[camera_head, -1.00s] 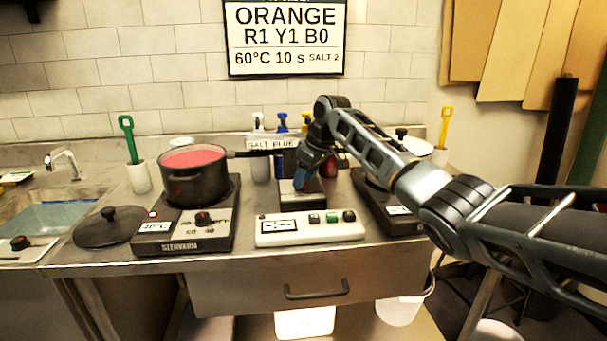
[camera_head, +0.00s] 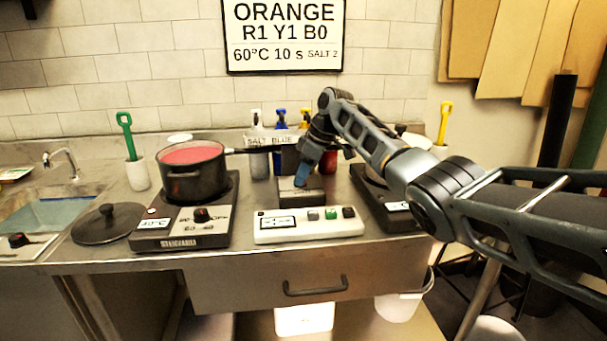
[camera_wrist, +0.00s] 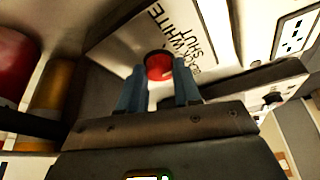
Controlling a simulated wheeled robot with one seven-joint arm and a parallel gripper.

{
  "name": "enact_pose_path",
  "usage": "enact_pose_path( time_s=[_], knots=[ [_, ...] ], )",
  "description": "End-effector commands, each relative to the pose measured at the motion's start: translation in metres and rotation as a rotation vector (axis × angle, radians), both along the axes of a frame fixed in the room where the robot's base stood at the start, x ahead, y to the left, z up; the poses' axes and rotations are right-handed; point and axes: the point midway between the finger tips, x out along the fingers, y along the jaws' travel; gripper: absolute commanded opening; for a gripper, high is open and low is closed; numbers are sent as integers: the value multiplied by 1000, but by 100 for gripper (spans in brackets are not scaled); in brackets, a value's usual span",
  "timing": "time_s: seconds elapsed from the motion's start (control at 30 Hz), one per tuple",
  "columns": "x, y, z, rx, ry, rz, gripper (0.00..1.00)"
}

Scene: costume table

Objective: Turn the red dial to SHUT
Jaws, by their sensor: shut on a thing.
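The red dial (camera_wrist: 160,66) shows in the wrist view as a round knob on a pale panel lettered "BLACK", "WHITE" and "SHUT" (camera_wrist: 178,38). My gripper (camera_wrist: 160,78) has one blue finger on each side of it and is shut on it. I cannot make out any pointer mark on the dial or which word it faces. In the head view, my gripper (camera_head: 301,186) reaches down to a small dark-edged unit (camera_head: 290,201) behind the white box; the dial is hidden there.
A pot of red liquid (camera_head: 194,175) stands on the left hotplate (camera_head: 165,238). A black lid (camera_head: 105,225) lies left of it. A white box with buttons (camera_head: 308,236) is in front of my gripper. Bottles (camera_head: 259,160) stand close behind. A second hotplate (camera_head: 400,213) is at right.

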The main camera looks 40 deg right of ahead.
Motion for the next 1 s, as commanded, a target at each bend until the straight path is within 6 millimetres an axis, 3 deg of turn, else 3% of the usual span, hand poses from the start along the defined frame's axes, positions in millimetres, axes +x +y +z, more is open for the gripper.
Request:
enact_pose_path(
  time_s=[0.13,0.17,0.4,0.73,1.0],
  knots=[
    [1,0,1,0,-1,0,3],
    [1,0,1,0,-1,0,36],
    [0,0,0,0,-1,-1,58],
    [-1,-1,6,0,-1,-1,58],
    [-15,-11,44,-1,-3,-2,58]
  ],
)
